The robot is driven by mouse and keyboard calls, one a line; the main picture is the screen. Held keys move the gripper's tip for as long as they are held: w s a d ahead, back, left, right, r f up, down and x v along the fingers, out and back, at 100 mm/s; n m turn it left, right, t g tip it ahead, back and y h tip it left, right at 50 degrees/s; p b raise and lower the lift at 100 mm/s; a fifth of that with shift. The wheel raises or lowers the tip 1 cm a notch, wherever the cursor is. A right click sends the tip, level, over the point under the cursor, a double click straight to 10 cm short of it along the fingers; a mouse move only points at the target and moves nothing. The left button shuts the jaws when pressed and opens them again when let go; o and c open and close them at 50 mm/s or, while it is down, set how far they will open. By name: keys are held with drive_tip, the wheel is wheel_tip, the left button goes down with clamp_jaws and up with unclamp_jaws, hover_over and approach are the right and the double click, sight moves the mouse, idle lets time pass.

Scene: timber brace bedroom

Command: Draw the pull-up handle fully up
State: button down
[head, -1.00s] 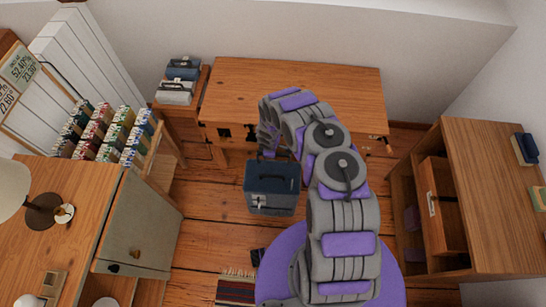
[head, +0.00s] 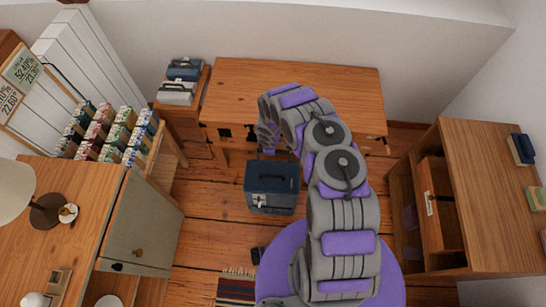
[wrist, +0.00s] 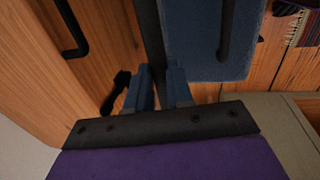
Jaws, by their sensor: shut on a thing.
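A blue case (head: 271,190) with a dark carry handle on top stands on the plank floor, in front of the wooden table. It also fills the upper right of the wrist view (wrist: 195,60). The dark pull-up handle (wrist: 149,35) runs along the case's side in the wrist view, with its lower end between my fingers. My gripper (wrist: 160,78) is shut on this handle. In the head view my gripper (head: 268,150) is at the case's back edge, mostly hidden by my arm, so how far the handle is drawn up is hard to see.
The wooden table (head: 310,80) stands close behind the case. A cabinet (head: 140,225) is on the left and an open shelf unit (head: 490,185) on the right. A striped rug (head: 236,290) lies in front. Floor on both sides of the case is clear.

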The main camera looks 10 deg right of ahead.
wheel_tip(320, 180, up, 11)
drive_tip(key=p, duration=0.8)
drive_tip(key=shift+f, duration=0.2)
idle(2.3)
drive_tip(key=c, duration=1)
unclamp_jaws()
drive_tip(key=s+r+p, duration=0.1)
drive_tip(key=r, duration=0.4)
drive_tip(key=s+r+p, duration=0.1)
drive_tip(key=r, duration=0.5)
drive_tip(key=s+a+r+p, duration=0.1)
drive_tip(key=r, duration=0.5)
drive_tip(key=shift+p, duration=0.3)
